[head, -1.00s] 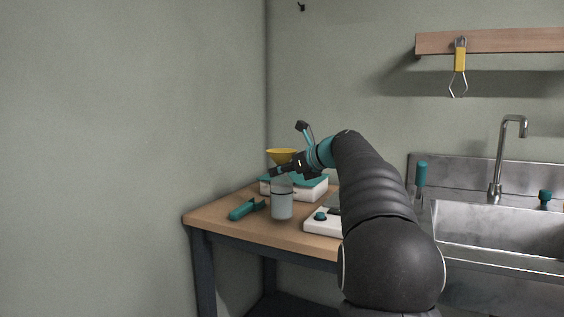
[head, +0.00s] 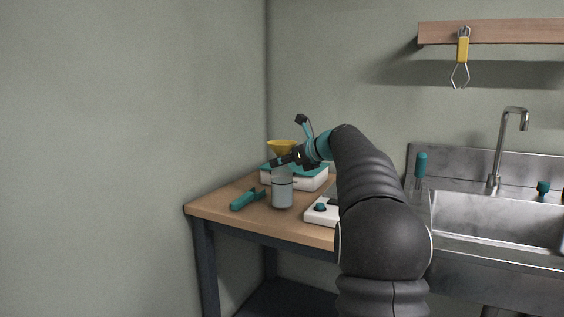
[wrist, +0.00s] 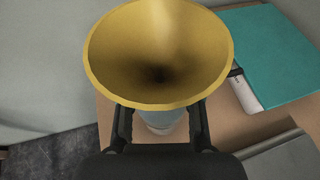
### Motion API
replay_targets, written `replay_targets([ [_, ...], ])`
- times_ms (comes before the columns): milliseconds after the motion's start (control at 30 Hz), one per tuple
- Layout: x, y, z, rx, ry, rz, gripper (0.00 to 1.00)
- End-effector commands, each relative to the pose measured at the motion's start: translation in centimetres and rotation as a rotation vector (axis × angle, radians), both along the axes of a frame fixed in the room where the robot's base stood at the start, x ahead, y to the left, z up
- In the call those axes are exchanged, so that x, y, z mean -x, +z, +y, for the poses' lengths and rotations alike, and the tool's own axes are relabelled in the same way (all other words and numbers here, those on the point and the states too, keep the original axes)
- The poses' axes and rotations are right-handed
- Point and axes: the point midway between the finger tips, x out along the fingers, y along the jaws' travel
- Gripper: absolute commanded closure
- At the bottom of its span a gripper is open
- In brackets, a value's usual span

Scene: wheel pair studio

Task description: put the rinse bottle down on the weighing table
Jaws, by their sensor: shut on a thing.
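The rinse bottle (head: 282,191) is a pale, translucent cylinder with a dark band and a wide yellow funnel (head: 283,146) above it. It is upright over the wooden weighing table (head: 220,211); I cannot tell whether its base touches the wood. My gripper (head: 273,164) is shut on the rinse bottle just below the funnel. In the wrist view the funnel (wrist: 160,60) fills the space ahead of my fingers and hides most of the bottle (wrist: 162,127) under it.
A teal tool (head: 246,200) lies left of the bottle. A white box with a teal top (head: 312,178) stands behind it, and a white device with a teal knob (head: 318,216) to the right. The table's front left is bare. A steel sink (head: 495,214) stands at right.

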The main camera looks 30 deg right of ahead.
Motion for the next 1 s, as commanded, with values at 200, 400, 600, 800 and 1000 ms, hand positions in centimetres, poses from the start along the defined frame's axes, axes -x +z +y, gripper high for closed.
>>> replay_targets([
  [200,0.01,-0.37,0.0,0.0,0.0,0.0,1.0],
  [400,0.02,-0.73,0.01,0.0,0.0,0.0,1.0],
  [600,0.02,-0.94,0.01,0.0,0.0,-0.001,0.58],
  [800,0.02,-0.94,0.0,0.0,0.0,0.0,0.36],
  [1000,0.0,-1.0,-0.01,-0.001,0.0,0.0,0.16],
])
